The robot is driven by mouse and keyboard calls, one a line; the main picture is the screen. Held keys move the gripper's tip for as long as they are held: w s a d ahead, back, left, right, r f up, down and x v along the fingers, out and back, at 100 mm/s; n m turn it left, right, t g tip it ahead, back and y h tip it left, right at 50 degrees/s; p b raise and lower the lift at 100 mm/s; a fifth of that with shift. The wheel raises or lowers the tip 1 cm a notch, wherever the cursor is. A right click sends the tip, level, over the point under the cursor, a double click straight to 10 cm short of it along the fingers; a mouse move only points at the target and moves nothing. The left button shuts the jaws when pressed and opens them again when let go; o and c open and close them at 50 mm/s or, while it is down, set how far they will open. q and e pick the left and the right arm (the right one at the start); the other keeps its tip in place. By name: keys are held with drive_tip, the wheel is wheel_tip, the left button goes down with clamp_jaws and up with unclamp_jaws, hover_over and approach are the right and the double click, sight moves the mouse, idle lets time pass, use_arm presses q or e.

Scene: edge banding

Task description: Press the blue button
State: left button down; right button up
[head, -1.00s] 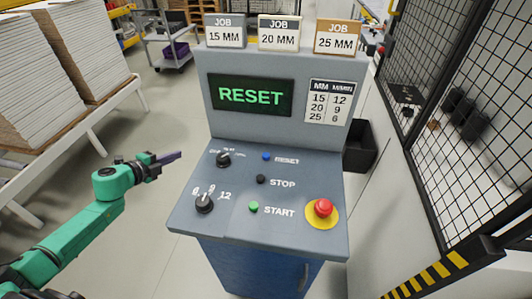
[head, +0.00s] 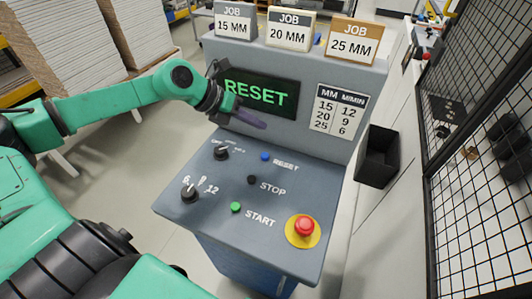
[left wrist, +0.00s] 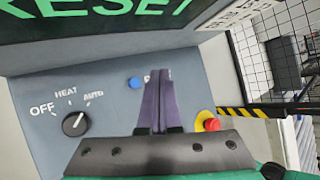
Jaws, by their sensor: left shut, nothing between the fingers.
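The blue button (head: 265,157) sits on the sloped grey control panel (head: 220,205), left of the word RESET. It also shows in the left wrist view (left wrist: 135,83), just left of my fingers and uncovered. My left gripper (head: 248,117) is shut and empty, with its purple fingers together. In the head view it is above the back of the panel, in front of the screen and up-left of the button. In the left wrist view the fingers (left wrist: 156,100) cover part of the RESET label. My right gripper is not in view.
The screen (head: 262,88) reads RESET. A black stop button (head: 252,180), a green start button (head: 235,207), a red emergency button (head: 304,226) and two black knobs (head: 221,153) (head: 190,194) share the panel. Job signs (head: 290,30) stand on top. A mesh fence (head: 480,120) is at right.

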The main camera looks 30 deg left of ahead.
use_arm(q)
drive_tip(key=b, duration=0.3)
hover_over(261, 157)
drive_tip(key=f, duration=0.4)
drive_tip(key=shift+w+d+f, duration=0.15)
drive_tip(key=shift+d+f, duration=0.15)
drive_tip(key=shift+f, duration=0.05)
drive_tip(key=f+b, duration=0.4)
drive_tip(key=shift+s+a+f, duration=0.15)
drive_tip(key=shift+s+a, duration=0.1)
drive_tip(key=shift+a, duration=0.1)
drive_tip(key=shift+w+d+b, duration=0.1)
drive_tip(key=shift+d+b, duration=0.05)
drive_tip(key=shift+b, duration=0.15)
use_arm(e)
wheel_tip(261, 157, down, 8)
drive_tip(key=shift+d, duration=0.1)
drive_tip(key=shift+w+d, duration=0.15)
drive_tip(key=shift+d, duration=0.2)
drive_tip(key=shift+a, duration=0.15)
